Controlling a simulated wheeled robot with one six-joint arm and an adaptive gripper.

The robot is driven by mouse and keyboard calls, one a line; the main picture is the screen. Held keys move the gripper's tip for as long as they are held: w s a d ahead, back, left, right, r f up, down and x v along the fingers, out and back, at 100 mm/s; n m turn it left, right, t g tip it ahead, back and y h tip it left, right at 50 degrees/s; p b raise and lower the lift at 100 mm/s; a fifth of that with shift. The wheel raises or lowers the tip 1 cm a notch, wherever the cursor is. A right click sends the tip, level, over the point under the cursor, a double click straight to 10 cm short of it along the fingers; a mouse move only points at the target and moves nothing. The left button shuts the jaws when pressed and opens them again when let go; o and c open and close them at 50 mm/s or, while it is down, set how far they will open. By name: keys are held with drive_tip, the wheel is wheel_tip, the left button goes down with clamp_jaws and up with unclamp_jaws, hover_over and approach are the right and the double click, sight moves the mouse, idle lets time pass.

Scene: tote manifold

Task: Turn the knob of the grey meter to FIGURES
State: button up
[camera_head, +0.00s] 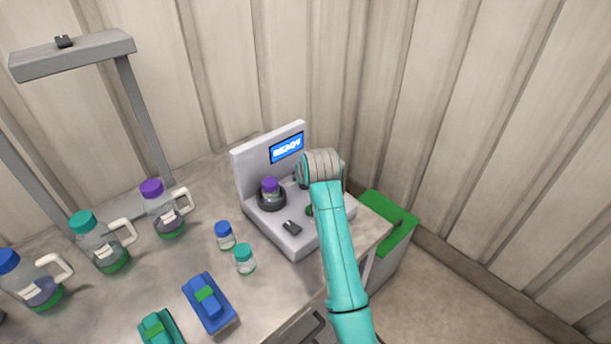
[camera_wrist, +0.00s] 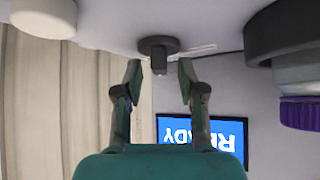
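The grey meter (camera_head: 285,232) stands on the bench with a blue screen (camera_head: 287,148) reading READY; the screen appears upside down in the wrist view (camera_wrist: 205,133). Its dark knob (camera_wrist: 158,48) shows at the top middle of the wrist view, with a narrow grip bar pointing toward the camera side. My gripper (camera_wrist: 160,77) is open and empty. Its two fingertips are apart, one to each side of the knob's bar and just short of it in the picture. In the head view my arm hides the knob and most of the gripper. Any labels around the knob are unreadable.
A purple-capped vial (camera_head: 271,188) sits in a dark round holder on the meter, close to my gripper's side. Small jars (camera_head: 225,235), jugs (camera_head: 168,216) and a blue block (camera_head: 208,302) stand left. A green bin (camera_head: 397,232) is at right.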

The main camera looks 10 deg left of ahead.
drive_tip(key=v, duration=1.2)
drive_tip(key=shift+f, duration=0.1)
